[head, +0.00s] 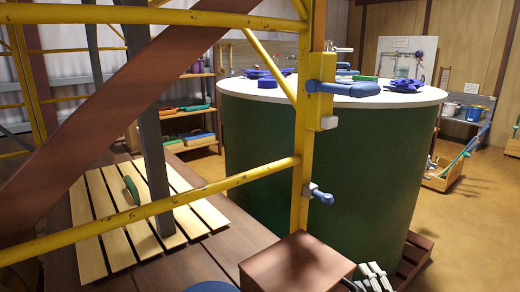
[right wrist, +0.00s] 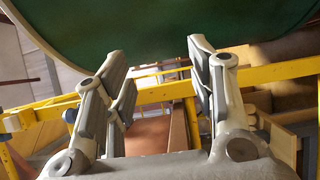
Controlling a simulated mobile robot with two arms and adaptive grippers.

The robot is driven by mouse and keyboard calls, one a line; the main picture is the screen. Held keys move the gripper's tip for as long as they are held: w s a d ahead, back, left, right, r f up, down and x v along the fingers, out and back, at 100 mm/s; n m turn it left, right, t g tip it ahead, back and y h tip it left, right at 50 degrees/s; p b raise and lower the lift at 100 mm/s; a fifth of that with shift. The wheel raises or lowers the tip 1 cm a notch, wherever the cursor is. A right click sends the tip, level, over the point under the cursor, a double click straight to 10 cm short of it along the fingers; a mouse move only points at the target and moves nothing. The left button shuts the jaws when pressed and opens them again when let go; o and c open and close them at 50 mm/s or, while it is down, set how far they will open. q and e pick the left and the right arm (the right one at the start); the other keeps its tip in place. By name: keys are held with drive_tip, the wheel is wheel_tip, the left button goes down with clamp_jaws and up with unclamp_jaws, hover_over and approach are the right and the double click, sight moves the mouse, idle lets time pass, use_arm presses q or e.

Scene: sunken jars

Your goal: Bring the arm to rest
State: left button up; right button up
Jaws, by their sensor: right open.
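My right gripper (head: 372,278) shows small at the bottom of the head view, in front of the base of a large green drum (head: 262,165). In the right wrist view its two fingers (right wrist: 156,52) stand apart with nothing between them. The drum's green surface (right wrist: 210,20) is beyond the fingertips there, and a yellow rail (right wrist: 155,88) crosses behind the fingers. The gap between gripper and rail cannot be told. My left gripper is not in view.
A yellow frame (head: 303,165) stands before the drum's white top (head: 330,93), which carries blue pieces. A slatted board (head: 110,225) with a green object lies at left. A shelf (head: 195,105) stands behind. Floor (head: 465,230) is open at right, near a crate (head: 447,178).

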drive_tip(key=s+a+f+m+g+h, duration=0.2)
drive_tip(key=s+f+m+g, duration=0.4)
drive_tip(key=s+f, duration=0.75)
drive_tip(key=s+a+f+m+g+h, duration=0.2)
drive_tip(key=s+f+m+g, duration=0.3)
drive_tip(key=s+f+m, duration=0.85)
drive_tip(key=s+a+f+n+g+y, duration=0.15)
drive_tip(key=s+a+f+g, duration=0.3)
drive_tip(key=s+f, duration=0.45)
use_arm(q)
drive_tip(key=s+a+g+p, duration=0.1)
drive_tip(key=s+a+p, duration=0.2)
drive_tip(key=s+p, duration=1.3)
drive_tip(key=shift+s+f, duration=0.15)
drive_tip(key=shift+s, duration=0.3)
use_arm(e)
drive_tip(key=s+d+g, duration=0.1)
drive_tip(key=s+d, duration=0.1)
drive_tip(key=s, duration=1.7)
drive_tip(key=shift+n, duration=0.4)
